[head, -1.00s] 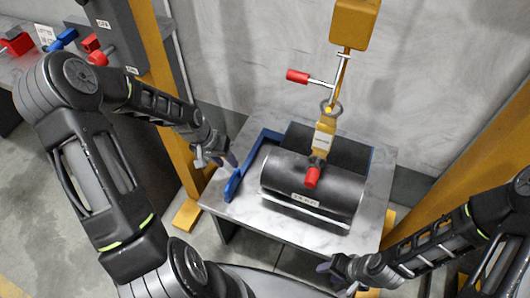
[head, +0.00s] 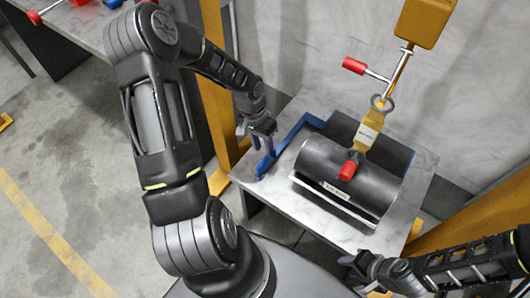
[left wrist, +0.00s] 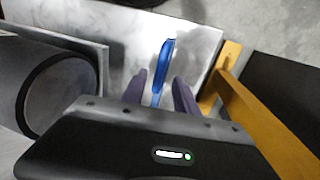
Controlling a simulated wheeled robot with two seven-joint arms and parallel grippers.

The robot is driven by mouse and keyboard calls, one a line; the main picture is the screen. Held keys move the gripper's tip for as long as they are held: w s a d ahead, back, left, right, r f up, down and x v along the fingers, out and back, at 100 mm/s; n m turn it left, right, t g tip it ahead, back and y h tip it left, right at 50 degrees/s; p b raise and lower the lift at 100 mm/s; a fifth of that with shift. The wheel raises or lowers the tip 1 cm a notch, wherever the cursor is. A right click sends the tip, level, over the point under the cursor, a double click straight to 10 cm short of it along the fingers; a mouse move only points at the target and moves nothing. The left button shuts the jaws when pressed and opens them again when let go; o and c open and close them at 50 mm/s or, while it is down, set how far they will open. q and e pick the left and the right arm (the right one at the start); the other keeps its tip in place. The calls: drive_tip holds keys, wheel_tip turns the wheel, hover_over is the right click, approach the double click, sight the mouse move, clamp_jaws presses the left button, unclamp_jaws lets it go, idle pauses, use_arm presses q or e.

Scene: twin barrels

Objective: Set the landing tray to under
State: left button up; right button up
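A blue L-shaped bar (head: 283,148) lies along the left edge of the marble-topped table (head: 254,180), beside the dark barrel (head: 330,168). No part in view is clearly labelled as the landing tray. My left gripper (head: 262,140) is open just above the bar's near left end. In the left wrist view its fingers (left wrist: 160,92) stand apart, with the blue bar (left wrist: 167,62) showing between and beyond them; contact cannot be told. My right gripper (head: 360,275) is low at the table's near right side, its fingers apart and empty.
A yellow hanging piece (head: 369,133) with a ring and red grips comes down over the barrel. Yellow posts (head: 214,110) flank the table. Another table (head: 88,20) with red and blue parts is at upper left. Open floor (head: 60,140) lies to the left.

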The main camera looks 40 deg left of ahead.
sight(266, 157)
use_arm(q)
drive_tip(key=shift+d+f, duration=0.2)
drive_tip(key=shift+f, duration=0.75)
drive_tip(key=shift+d+f, duration=0.15)
drive_tip(key=shift+f, duration=0.75)
drive_tip(key=shift+c, duration=0.2)
clamp_jaws()
